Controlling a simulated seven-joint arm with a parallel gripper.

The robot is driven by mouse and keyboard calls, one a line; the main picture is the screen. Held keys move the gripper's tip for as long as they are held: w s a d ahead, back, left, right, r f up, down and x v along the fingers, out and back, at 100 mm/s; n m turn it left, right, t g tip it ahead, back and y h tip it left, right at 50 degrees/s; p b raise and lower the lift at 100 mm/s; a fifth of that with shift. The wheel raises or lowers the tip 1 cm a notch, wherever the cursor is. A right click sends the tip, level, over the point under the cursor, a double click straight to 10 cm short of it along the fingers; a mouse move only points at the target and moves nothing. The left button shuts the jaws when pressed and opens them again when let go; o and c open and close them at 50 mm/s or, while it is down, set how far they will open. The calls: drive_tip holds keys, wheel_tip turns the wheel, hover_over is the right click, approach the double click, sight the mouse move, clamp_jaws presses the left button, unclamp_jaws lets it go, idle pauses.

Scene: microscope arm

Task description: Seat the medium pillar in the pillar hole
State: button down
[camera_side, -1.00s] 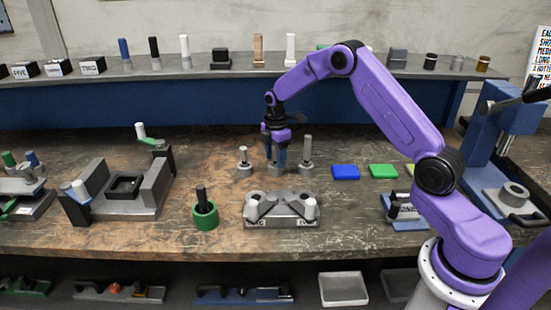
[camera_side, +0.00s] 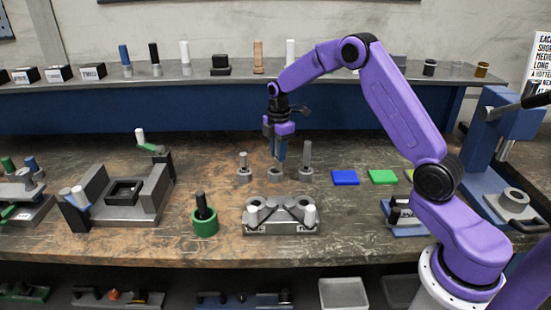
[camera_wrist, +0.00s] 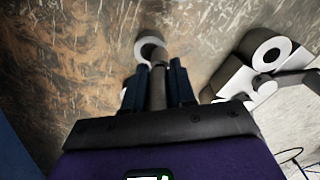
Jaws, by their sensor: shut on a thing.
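My gripper (camera_side: 276,150) is shut on the grey medium pillar, a slim upright rod. In the wrist view the pillar (camera_wrist: 158,88) stands between the two dark blue fingers (camera_wrist: 158,80). The gripper is just above the middle of three round grey stands (camera_side: 275,174); whether the pillar's lower end is clear of it is hard to tell. A grey fixture (camera_side: 280,228) with round sockets and a V-shaped top is in front; part of it with a round hole (camera_wrist: 266,52) shows at right in the wrist view. Which opening is the pillar hole is unclear.
A shorter pillar (camera_side: 243,160) and a taller pillar (camera_side: 306,153) stand in the stands on either side. A green cup with a black rod (camera_side: 204,218) is front left. Blue (camera_side: 345,177) and green (camera_side: 382,177) blocks lie to the right.

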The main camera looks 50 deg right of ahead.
drive_tip(key=s+a+r, duration=0.2)
drive_tip(key=s+r, duration=0.6)
drive_tip(key=s, duration=0.4)
drive_tip(key=w+a+f+n, duration=0.2)
drive_tip(key=w+a+n, duration=0.25)
drive_tip(key=a, duration=0.85)
drive_tip(key=shift+w+a+f, duration=0.1)
drive_tip(key=shift+w+f, duration=0.05)
drive_tip(key=shift+f, duration=1.5)
drive_tip(key=shift+w+a+f, duration=0.15)
drive_tip(key=shift+w+f, duration=0.05)
drive_tip(key=shift+f, duration=1.5)
drive_tip(key=shift+w+a+f, duration=0.1)
drive_tip(key=shift+w+f, duration=0.05)
drive_tip(key=shift+f, duration=1.5)
drive_tip(key=c, duration=1.2)
unclamp_jaws()
drive_tip(key=shift+f, duration=0.15)
